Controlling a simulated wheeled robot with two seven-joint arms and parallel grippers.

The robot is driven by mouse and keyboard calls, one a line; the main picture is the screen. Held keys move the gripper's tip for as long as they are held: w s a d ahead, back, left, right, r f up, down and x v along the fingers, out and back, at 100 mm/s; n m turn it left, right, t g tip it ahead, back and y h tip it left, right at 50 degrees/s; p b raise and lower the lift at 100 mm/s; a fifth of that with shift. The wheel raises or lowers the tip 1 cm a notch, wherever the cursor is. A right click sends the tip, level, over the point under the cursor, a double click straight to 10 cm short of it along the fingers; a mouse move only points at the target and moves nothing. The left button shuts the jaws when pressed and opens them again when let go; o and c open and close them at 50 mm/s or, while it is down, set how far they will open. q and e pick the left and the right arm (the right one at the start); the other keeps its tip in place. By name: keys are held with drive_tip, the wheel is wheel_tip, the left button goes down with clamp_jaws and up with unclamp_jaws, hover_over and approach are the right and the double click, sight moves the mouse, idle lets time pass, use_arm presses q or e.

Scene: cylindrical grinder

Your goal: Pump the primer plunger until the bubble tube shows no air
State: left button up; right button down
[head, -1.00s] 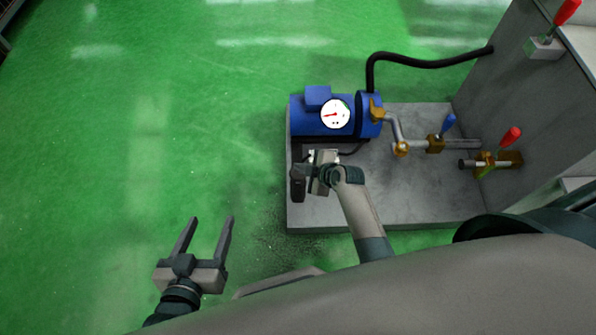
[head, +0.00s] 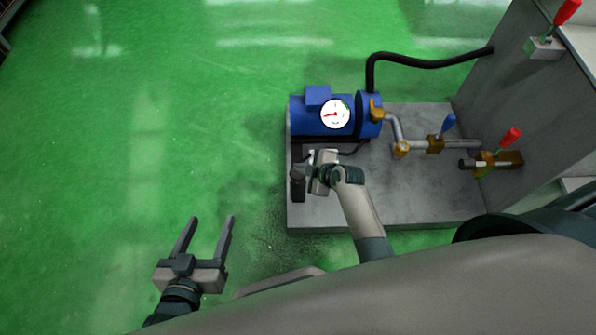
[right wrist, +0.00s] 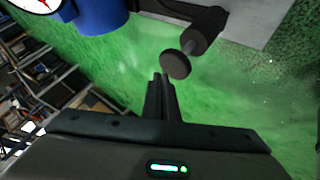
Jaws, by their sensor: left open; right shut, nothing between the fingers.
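The primer plunger shows in the right wrist view as a dark round knob (right wrist: 175,65) on a thin rod out of a dark cylinder (right wrist: 207,32). In the head view the dark cylindrical part (head: 298,186) stands at the left edge of the grey base, partly hidden by my right gripper. My right gripper (head: 304,171) is shut and empty. Its fingertips (right wrist: 160,77) are close beside the knob; I cannot tell whether they touch. My left gripper (head: 210,219) is open and empty over the floor at lower left. I cannot make out the bubble tube.
A blue motor pump (head: 325,122) with a white gauge (head: 335,114) sits behind my right gripper. A black hose (head: 425,63), a blue-handled valve (head: 436,142) and a red-handled valve (head: 488,160) lie to the right, by a grey cabinet (head: 515,85). Green floor is free at left.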

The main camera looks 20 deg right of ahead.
sight(301, 175)
drive_tip(key=shift+f, duration=0.45)
idle(0.3)
idle(0.3)
drive_tip(key=shift+s+f+b, duration=0.1)
drive_tip(key=shift+f+b, duration=1.3)
drive_tip(key=shift+f, duration=0.3)
idle(1.7)
drive_tip(key=shift+r, duration=0.2)
drive_tip(key=shift+r+p, duration=1.9)
drive_tip(key=shift+p, duration=0.2)
wheel_tip(301, 175, up, 5)
drive_tip(key=p, duration=0.5)
